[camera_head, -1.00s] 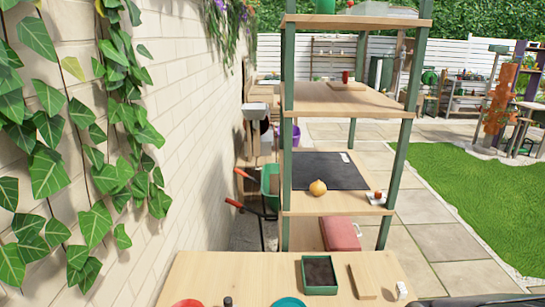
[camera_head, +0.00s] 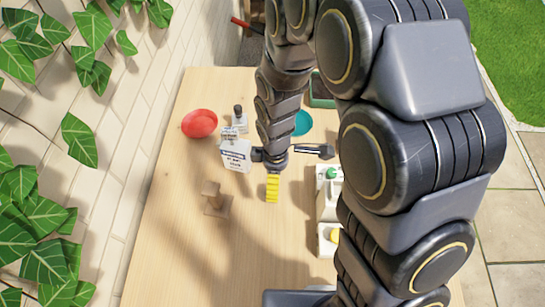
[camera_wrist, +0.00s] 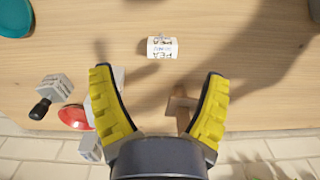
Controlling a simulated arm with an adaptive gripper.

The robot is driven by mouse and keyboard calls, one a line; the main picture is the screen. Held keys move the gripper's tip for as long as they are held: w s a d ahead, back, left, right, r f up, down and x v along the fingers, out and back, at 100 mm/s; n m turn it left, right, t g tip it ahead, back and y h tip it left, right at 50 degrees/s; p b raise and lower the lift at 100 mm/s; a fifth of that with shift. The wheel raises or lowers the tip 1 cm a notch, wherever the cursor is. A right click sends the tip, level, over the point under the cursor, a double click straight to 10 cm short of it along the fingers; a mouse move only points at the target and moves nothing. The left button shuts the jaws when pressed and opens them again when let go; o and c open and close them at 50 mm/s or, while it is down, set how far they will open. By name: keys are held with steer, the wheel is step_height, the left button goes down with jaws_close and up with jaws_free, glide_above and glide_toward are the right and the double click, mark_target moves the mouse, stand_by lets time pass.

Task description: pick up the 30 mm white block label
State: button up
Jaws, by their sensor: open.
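In the wrist view, a small white block label (camera_wrist: 162,47) with dark lettering lies on the wooden table, above and beyond my fingertips and apart from them. I cannot make out this block surely in the head view, where my arm covers much of the table. My gripper (camera_wrist: 158,75) is open, with two yellow ribbed fingers spread wide and nothing held between them. In the head view, my gripper (camera_head: 272,187) points down over the table, with one yellow finger showing.
A larger white lettered box (camera_head: 236,155) shows just left of my wrist. A wooden stand (camera_head: 215,200), red bowl (camera_head: 199,123), dark-topped item (camera_head: 239,118) and teal dish (camera_head: 302,123) are on the table. White containers (camera_head: 329,195) stand at right. The table's near left (camera_head: 180,265) is clear.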

steer(key=shift+a+f+n, duration=0.5)
steer(key=shift+f, duration=0.35)
step_height(320, 180, down, 2)
steer(key=shift+f, duration=0.1)
steer(key=f, duration=0.4)
steer(key=shift+s+d+f, duration=0.1)
steer(key=shift+s+d, duration=0.05)
steer(key=shift+s, duration=0.15)
steer(key=shift+w+f, duration=0.1)
steer(key=shift+f, duration=0.5)
steer(key=c, duration=1)
